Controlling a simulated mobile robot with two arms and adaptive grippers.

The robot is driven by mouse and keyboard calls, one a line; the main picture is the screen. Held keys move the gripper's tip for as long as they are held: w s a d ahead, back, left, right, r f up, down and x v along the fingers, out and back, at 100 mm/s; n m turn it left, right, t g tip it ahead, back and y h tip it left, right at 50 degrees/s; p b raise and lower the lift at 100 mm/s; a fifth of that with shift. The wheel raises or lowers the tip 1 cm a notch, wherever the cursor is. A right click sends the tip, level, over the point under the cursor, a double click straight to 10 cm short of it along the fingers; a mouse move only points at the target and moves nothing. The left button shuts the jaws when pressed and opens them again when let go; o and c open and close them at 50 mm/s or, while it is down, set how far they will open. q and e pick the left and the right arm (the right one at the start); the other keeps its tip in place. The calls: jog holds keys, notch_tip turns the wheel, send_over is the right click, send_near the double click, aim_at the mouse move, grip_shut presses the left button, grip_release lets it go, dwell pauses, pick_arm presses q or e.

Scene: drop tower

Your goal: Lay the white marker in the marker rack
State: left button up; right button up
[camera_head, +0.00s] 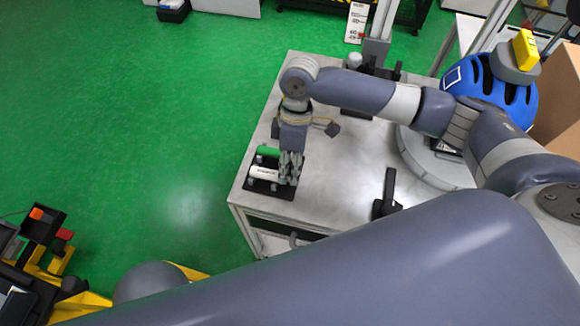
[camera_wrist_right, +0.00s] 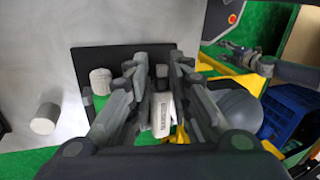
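The white marker (camera_head: 264,172) lies along the front of the dark marker rack (camera_head: 271,191) at the left corner of the table. My right gripper (camera_head: 290,170) points down at the right end of the white marker. In the right wrist view the white marker (camera_wrist_right: 161,115) is between the two fingers of this gripper (camera_wrist_right: 159,85), which are drawn in close on both sides. The fingers hide part of the marker. The rack (camera_wrist_right: 120,58) shows behind the fingers.
The grey table (camera_head: 335,185) has free room right of the rack. A dark upright stand (camera_head: 388,195) is near the front edge. A blue helmet (camera_head: 490,82) and a cardboard box (camera_head: 560,95) are at the right. A white cylinder (camera_wrist_right: 45,118) shows in the wrist view.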

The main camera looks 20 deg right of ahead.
jog(key=o, duration=0.5)
jog(key=shift+c, duration=0.2)
jog(key=v, duration=1.2)
